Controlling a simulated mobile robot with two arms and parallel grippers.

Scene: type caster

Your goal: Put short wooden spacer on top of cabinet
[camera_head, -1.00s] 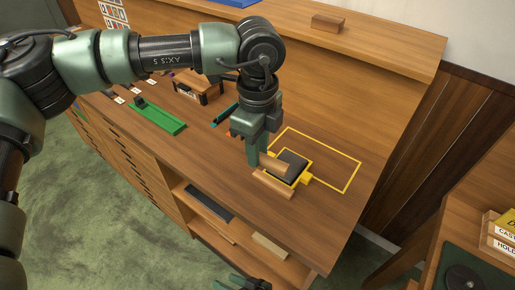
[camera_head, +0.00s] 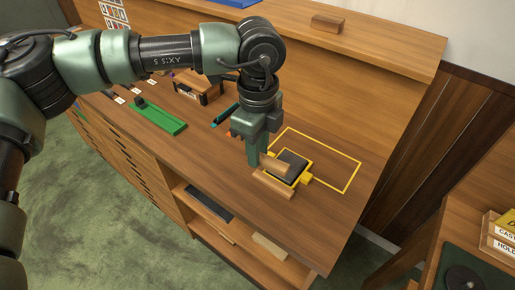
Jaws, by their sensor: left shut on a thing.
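My left gripper (camera_head: 259,157) points down over the cabinet's work surface and is shut on a short light-wood piece (camera_head: 277,167), which looks like the short wooden spacer. Its fingers partly hide the piece. A longer wooden strip (camera_head: 272,184) lies just in front of it. A dark block in a yellow frame (camera_head: 294,162) is right beside the held piece; I cannot tell whether they touch. The cabinet's raised top ledge (camera_head: 380,48) runs along the back and bears a small brown wooden block (camera_head: 326,24).
A yellow outlined rectangle (camera_head: 345,163) on the work surface is mostly bare. A green tray (camera_head: 160,119), a wooden box (camera_head: 197,88) and a teal tool (camera_head: 224,115) are to the left. Open shelves (camera_head: 215,222) are below the front edge. The top ledge has free room beside its block.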

